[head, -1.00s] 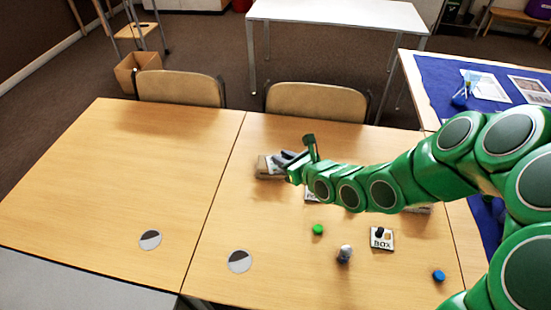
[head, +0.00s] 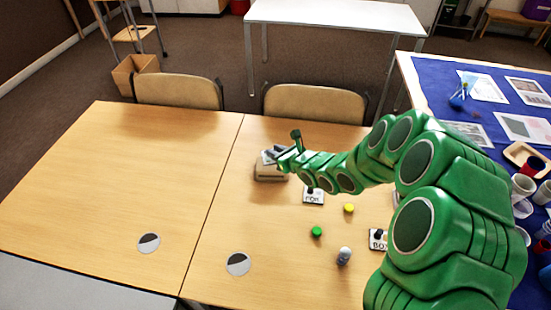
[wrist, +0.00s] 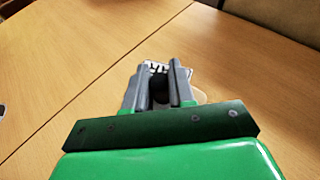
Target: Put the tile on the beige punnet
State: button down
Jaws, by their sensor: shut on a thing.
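The beige punnet (head: 267,177) stands on the right-hand table near its back edge, left of my arm. My gripper (head: 277,156) is over it in the head view. In the wrist view my gripper (wrist: 160,88) is shut on the dark knob of a white tile (wrist: 155,68) with black letters. The tile is partly hidden by the fingers, and its word cannot be read. I cannot tell whether the tile touches the punnet, which is mostly hidden in the wrist view.
A FOR tile (head: 313,196) and a BOX tile (head: 378,240) lie on the table. A green disc (head: 316,231), a yellow disc (head: 348,208) and a grey object (head: 344,256) are nearby. The left table (head: 120,180) is largely clear. Chairs (head: 315,102) stand behind.

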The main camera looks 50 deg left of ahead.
jog(key=shift+w+a+f, duration=0.3)
jog(key=shift+a+f, duration=0.3)
jog(key=shift+f, duration=1.75)
jog(key=c, duration=0.9)
grip_release()
jog(key=shift+f, duration=0.1)
jog(key=shift+c, duration=0.2)
jog(key=shift+w+d+r, duration=0.1)
jog(key=shift+d+r, duration=0.05)
jog(key=shift+r, duration=0.05)
jog(key=v, duration=1.1)
jog(key=shift+d+r, duration=0.2)
jog(key=shift+d, duration=0.05)
